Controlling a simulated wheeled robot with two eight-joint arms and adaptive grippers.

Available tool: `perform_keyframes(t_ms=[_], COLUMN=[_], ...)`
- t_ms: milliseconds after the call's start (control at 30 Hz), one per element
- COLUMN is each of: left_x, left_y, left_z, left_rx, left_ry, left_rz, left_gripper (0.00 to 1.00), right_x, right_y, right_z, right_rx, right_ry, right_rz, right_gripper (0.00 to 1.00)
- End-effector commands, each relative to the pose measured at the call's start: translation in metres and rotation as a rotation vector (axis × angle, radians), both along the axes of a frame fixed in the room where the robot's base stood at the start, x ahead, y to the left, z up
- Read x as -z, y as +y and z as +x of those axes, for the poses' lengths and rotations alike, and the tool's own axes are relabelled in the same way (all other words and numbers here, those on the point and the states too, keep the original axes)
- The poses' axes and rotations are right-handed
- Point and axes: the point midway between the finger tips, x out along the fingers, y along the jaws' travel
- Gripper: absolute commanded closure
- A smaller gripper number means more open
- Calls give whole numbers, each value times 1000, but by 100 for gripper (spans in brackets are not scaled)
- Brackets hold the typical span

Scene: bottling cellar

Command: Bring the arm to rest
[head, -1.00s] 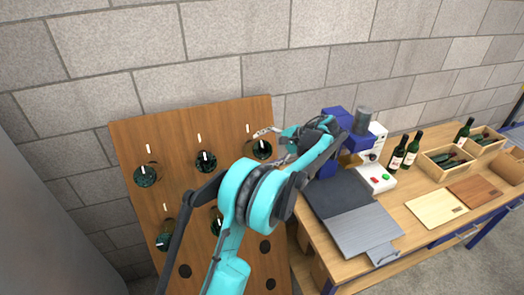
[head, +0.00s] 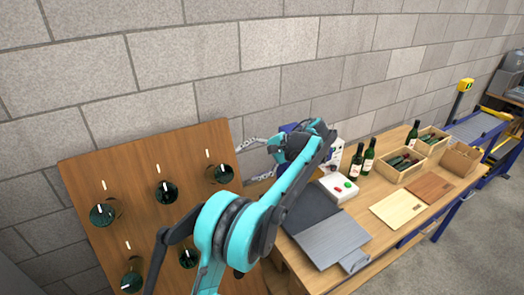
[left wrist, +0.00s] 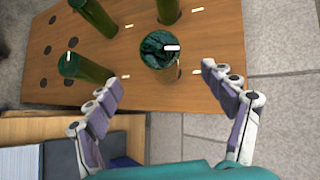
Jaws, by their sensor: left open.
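My left arm reaches in from the bottom of the head view, and its gripper (head: 248,160) is open and empty. Its fingers point left, just right of the upper right bottle (head: 222,174) in the wooden rack board (head: 135,160). In the left wrist view the two spread fingers (left wrist: 160,78) frame a green bottle end (left wrist: 160,50), with nothing held between them. My right gripper is in neither view.
A workbench right of the rack carries a red-and-green-button box (head: 338,190), a grey plate (head: 332,243), upright dark bottles (head: 368,158), a wooden bottle crate (head: 400,168) and two boards (head: 398,210). A block wall (head: 280,45) stands behind.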

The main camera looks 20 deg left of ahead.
Motion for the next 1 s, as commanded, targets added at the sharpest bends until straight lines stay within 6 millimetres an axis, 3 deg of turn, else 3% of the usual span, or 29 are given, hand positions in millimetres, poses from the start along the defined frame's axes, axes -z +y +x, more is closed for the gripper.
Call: perform_keyframes(t_ms=[200,367,667,1000], left_x=[1,7,48,134], left_y=[1,1,-25,-77], left_z=[-5,-33,-129,-242], left_rx=[7,47,133,151], left_ry=[-9,-66,-278,-578], left_rz=[-18,-118,-427,-765], left_gripper=[18,18,18,18], right_x=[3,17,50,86], right_y=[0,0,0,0], right_z=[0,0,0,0], right_rx=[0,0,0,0], right_ry=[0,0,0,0], right_rz=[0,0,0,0], right_gripper=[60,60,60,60])
